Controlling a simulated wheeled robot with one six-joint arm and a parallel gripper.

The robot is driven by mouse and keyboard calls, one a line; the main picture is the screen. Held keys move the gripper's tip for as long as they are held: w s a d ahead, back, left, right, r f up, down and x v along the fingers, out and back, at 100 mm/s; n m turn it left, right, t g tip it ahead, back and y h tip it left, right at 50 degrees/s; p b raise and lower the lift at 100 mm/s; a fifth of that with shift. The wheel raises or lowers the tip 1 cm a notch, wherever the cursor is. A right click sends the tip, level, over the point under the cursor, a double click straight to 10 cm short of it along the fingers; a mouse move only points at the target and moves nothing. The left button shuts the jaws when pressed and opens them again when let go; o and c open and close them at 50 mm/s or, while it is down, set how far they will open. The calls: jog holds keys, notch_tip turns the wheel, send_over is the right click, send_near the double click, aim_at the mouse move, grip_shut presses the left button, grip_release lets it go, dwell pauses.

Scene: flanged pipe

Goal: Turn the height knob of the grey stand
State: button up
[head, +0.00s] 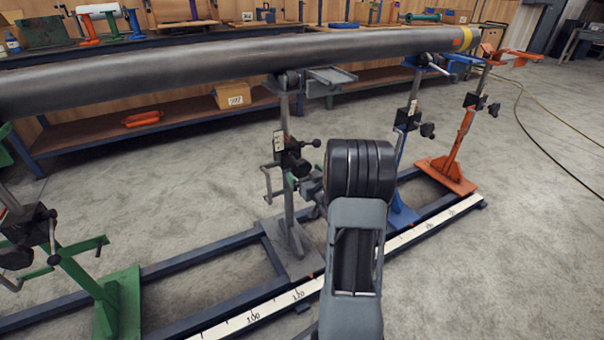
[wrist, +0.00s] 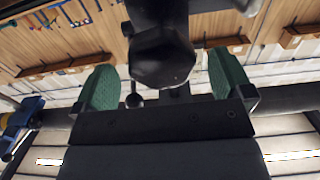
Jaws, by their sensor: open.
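The grey stand (head: 287,205) stands upright on the floor rail in the head view, under the long pipe. Its dark clamp block with small black knobs (head: 290,162) sits halfway up the post. My gripper (head: 308,188) is close beside this block, largely hidden behind my own wrist. In the wrist view my open gripper (wrist: 163,62) shows two green finger pads, left and right. A dark faceted knob (wrist: 162,60) lies between them in the picture, with gaps on both sides. A smaller round black ball (wrist: 134,100) shows below it. I cannot tell the knob's depth between the pads.
The long grey pipe (head: 200,68) runs overhead across several stands. A green stand (head: 120,300) is at left; a blue stand (head: 402,150) and an orange stand (head: 458,150) are at right. A white scale (head: 270,312) lies along the rail. Open floor (head: 530,240) is at right.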

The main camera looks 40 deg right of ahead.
jog(key=shift+w+d, duration=0.15)
jog(key=shift+w, duration=1.25)
jog(key=shift+c, duration=0.2)
jog(key=shift+b, duration=0.35)
jog(key=c, duration=0.9)
